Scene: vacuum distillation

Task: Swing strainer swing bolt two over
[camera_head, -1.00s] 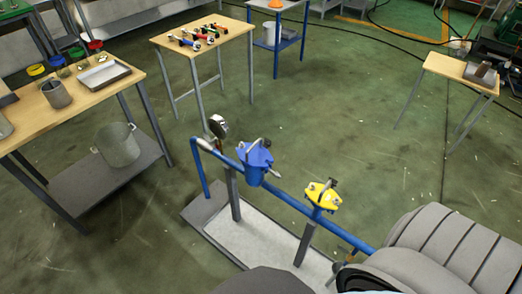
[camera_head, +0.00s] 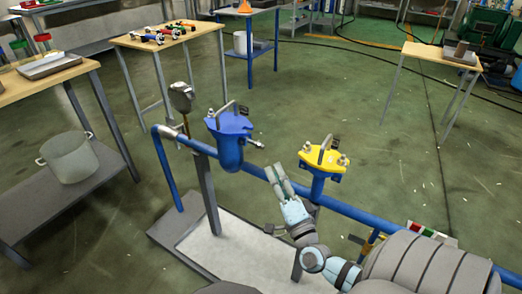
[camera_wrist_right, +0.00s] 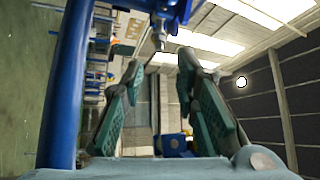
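The blue strainer (camera_head: 231,145) stands on a blue pipe (camera_head: 355,212), with a bar and handle across its lid. A swing bolt (camera_head: 256,144) sticks out from its right side, tilted off the lid. Another small fitting (camera_head: 212,123) shows at the lid's left edge. My right gripper (camera_head: 275,176) is just right of and below the strainer, pointing up, open and empty. In the right wrist view its two fingers (camera_wrist_right: 160,85) are apart, and a bolt end (camera_wrist_right: 159,40) hangs beyond the gap between them. My left gripper is not in view.
A yellow fitting (camera_head: 323,163) sits on the pipe to the right of my gripper. A gauge (camera_head: 181,97) stands at the pipe's left end. Tables and a pot (camera_head: 69,157) stand to the left. Open floor lies behind the pipe.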

